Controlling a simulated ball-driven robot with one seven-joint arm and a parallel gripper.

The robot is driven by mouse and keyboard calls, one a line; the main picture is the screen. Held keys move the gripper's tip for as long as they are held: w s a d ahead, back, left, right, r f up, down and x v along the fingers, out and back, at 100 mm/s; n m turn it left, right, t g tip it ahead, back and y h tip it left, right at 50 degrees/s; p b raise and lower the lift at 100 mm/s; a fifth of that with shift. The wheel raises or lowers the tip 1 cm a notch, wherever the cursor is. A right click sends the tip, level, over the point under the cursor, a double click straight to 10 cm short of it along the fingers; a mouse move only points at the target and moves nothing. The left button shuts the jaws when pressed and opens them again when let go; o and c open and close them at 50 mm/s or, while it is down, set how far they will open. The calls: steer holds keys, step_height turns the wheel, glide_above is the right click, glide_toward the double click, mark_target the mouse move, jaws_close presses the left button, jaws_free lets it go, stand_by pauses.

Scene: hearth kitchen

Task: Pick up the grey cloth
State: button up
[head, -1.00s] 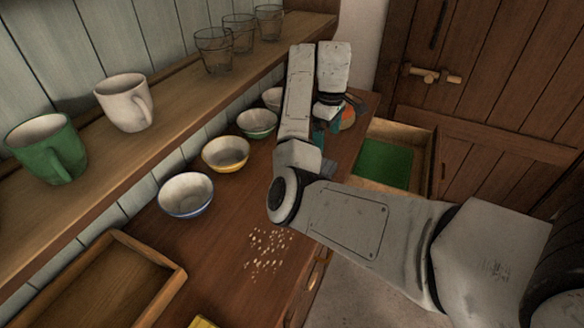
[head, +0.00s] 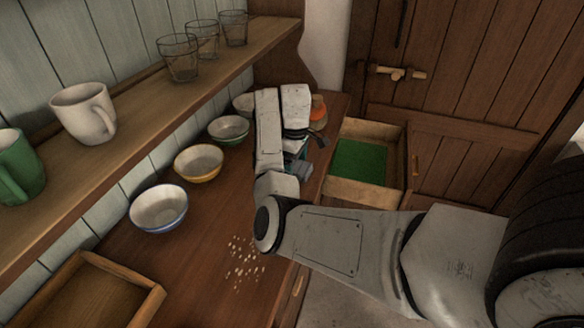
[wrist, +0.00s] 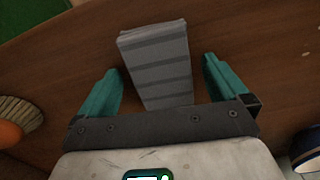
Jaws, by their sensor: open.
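The grey cloth (wrist: 158,62) is a folded, striped, roughly rectangular bundle lying on the brown wooden counter. In the wrist view it lies between the two teal fingers of my gripper (wrist: 160,76), with a gap of bare wood on each side. Its near end is hidden behind the dark gripper bar. My gripper is open and empty. In the head view my gripper (head: 297,150) is low over the counter near its front edge, mostly hidden by my arm.
An open drawer (head: 396,183) with a green bottom sticks out to the right. Several bowls (head: 199,162) line the wall side. Crumbs (head: 244,262) and a wooden tray (head: 152,302) are nearer. A shelf (head: 150,127) holds mugs and glasses. An orange-topped item (head: 318,110) stands beyond my gripper.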

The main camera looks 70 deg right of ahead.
steer(key=shift+f, duration=0.1)
steer(key=c, duration=1.1)
steer(key=shift+r, duration=0.7)
steer(key=s+a+r+p, duration=0.3)
steer(key=s+r+p, duration=0.3)
steer(key=s+r, duration=0.5)
steer(key=s, duration=0.2)
steer(key=shift+s+a+r, duration=0.25)
steer(key=shift+s+r, duration=0.05)
steer(key=shift+s, duration=0.05)
